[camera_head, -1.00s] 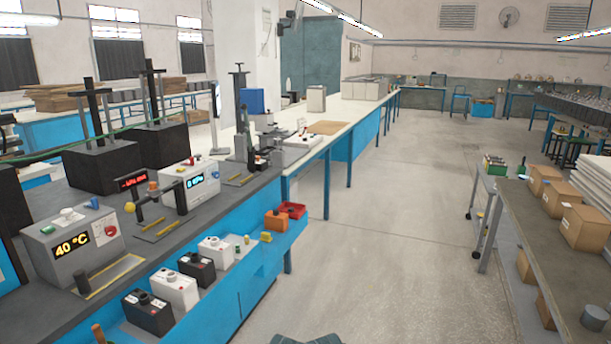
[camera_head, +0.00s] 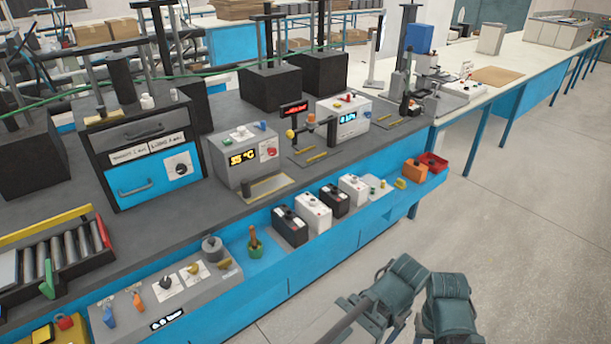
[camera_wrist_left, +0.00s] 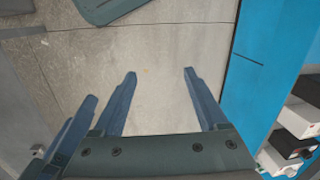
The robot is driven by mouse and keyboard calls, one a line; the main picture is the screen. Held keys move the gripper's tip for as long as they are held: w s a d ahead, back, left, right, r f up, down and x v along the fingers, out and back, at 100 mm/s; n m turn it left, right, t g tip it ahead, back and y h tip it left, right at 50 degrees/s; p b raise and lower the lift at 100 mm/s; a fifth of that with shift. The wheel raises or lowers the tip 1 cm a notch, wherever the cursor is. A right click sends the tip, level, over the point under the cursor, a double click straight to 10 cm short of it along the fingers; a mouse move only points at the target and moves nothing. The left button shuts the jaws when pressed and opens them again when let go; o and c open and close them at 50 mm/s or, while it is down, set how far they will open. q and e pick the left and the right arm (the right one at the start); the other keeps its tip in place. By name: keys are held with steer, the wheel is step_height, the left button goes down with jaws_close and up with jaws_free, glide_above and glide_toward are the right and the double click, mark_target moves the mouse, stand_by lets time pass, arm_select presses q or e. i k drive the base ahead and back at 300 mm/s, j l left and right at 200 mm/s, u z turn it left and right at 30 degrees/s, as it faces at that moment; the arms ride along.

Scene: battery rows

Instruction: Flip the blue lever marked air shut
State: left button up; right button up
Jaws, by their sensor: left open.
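A blue lever (camera_head: 108,315) stands on the grey control panel (camera_head: 125,300) at the lower left of the head view. An orange lever (camera_head: 137,302) is just right of it. The lettering by the levers is too small to read, so I cannot confirm the air shut mark. My left gripper (camera_wrist_left: 159,72) shows in the left wrist view, open and empty above the bare floor beside the blue bench front. In the head view my arm parts are at the bottom right, well to the right of the blue lever. My right gripper does not show.
Dials and a pressure display sit on the same panel. A roller tray (camera_head: 60,255) with a green lever lies behind it. A mortar-like green item (camera_head: 255,243) and several black and white batteries (camera_head: 313,212) line the bench's front shelf. The floor at right is clear.

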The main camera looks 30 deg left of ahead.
mark_target(108, 318)
steer(key=u, duration=2.7)
